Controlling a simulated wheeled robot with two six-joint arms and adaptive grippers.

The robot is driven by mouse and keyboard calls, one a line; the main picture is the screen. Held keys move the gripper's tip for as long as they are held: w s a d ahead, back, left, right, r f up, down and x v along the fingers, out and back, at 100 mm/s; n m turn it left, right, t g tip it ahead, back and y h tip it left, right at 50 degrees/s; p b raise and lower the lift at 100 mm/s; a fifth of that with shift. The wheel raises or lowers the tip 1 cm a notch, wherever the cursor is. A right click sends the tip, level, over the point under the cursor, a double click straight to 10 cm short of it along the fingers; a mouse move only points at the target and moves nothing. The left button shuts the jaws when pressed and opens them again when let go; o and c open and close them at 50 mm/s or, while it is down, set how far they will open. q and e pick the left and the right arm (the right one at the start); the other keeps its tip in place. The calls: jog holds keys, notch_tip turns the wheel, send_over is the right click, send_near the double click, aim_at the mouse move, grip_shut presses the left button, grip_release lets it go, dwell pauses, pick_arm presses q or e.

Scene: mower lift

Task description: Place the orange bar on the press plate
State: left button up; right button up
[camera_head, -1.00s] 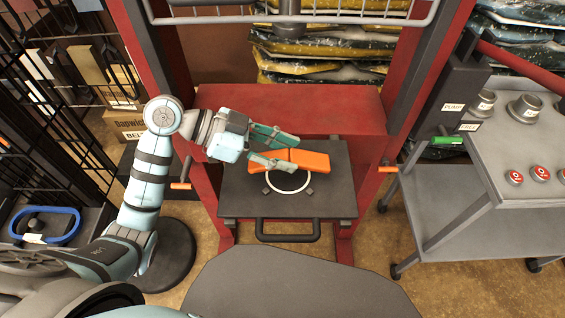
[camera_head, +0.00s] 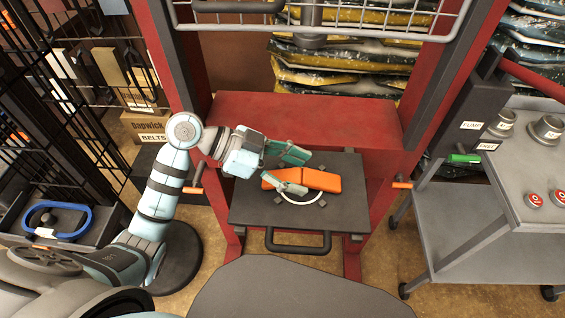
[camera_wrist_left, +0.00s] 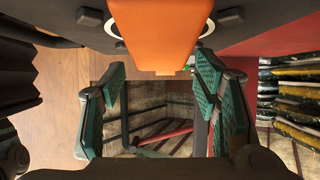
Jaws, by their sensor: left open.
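The orange bar (camera_head: 318,181) lies across the white ring on the dark press plate (camera_head: 255,211), inside the red press frame. My left gripper (camera_head: 291,171) reaches in from the left with its green-padded fingers apart. One finger is behind the bar's left part and the other in front of it. In the left wrist view the bar (camera_wrist_left: 155,35) fills the top middle, and the open fingers (camera_wrist_left: 158,95) show below it with no grip on it. Parts of the white ring show on both sides of the bar there. My right gripper is not in view.
The red press posts (camera_head: 428,105) and a wire shelf (camera_head: 330,20) frame the plate. A grey cart (camera_head: 455,215) with knobs and buttons stands at the right. A black rack with a blue-handled item (camera_head: 57,222) and a belts box (camera_head: 148,127) are at the left.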

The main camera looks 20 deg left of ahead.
pick_arm(q)
jog(key=v, duration=1.1)
jog(key=shift+s+a, duration=0.1)
jog(key=shift+a, duration=0.05)
jog(key=shift+a+r, duration=0.2)
jog(key=shift+s, duration=0.1)
